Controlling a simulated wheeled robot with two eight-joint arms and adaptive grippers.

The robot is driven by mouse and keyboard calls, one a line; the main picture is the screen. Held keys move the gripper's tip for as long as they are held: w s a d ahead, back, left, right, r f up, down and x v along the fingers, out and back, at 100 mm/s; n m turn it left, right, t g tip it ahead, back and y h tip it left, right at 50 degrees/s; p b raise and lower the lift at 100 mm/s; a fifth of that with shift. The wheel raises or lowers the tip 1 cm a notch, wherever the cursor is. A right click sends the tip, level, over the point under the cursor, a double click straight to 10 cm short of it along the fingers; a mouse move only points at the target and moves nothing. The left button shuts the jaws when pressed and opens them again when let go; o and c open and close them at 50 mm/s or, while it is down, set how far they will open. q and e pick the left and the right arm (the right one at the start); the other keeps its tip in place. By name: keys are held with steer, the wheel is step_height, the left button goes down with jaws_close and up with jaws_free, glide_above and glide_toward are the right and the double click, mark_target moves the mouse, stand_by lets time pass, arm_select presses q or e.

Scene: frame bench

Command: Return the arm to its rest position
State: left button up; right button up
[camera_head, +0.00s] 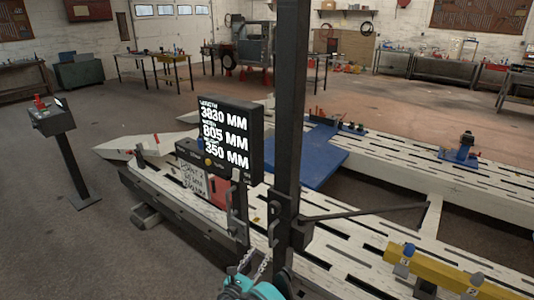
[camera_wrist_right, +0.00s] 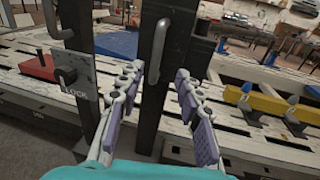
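My right gripper (camera_head: 262,268) is at the bottom middle of the head view, low beside the black post (camera_head: 289,120) of the frame bench. Its teal wrist housing shows there, and the post and bench parts partly crowd the fingers. In the right wrist view the two purple-padded fingers (camera_wrist_right: 160,72) are spread apart with nothing held between them. A black upright with a grey bar handle (camera_wrist_right: 172,50) shows behind the gap; I cannot tell how far it is from the fingertips. My left gripper is in neither view.
The slotted bench (camera_head: 345,250) fills the right side. A display (camera_head: 229,135) stands left of the post. A lock plate (camera_wrist_right: 75,80), a red block (camera_wrist_right: 38,67) and a yellow beam (camera_wrist_right: 268,104) are near the gripper. Open floor (camera_head: 50,240) lies at left.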

steer(key=s+d+r+m+g+y, duration=0.1)
steer(key=s+d+r+m+g, duration=0.25)
steer(key=d+r+m, duration=0.45)
steer(key=s+d+r+m+g+y, duration=0.1)
steer(key=s+d+r+m+g, duration=0.25)
steer(key=d+m, duration=0.45)
steer(key=s+d+m+g+y, duration=0.1)
steer(key=s+d+m+y, duration=0.1)
steer(key=s+m, duration=0.5)
steer(key=s+d+m+g+y, duration=0.1)
steer(key=s+d+m+y, duration=0.2)
steer(key=s+m, duration=0.4)
steer(key=s+d, duration=0.1)
steer(key=s, duration=0.7)
steer(key=shift+s+r+y, duration=0.15)
steer(key=shift+y, duration=0.15)
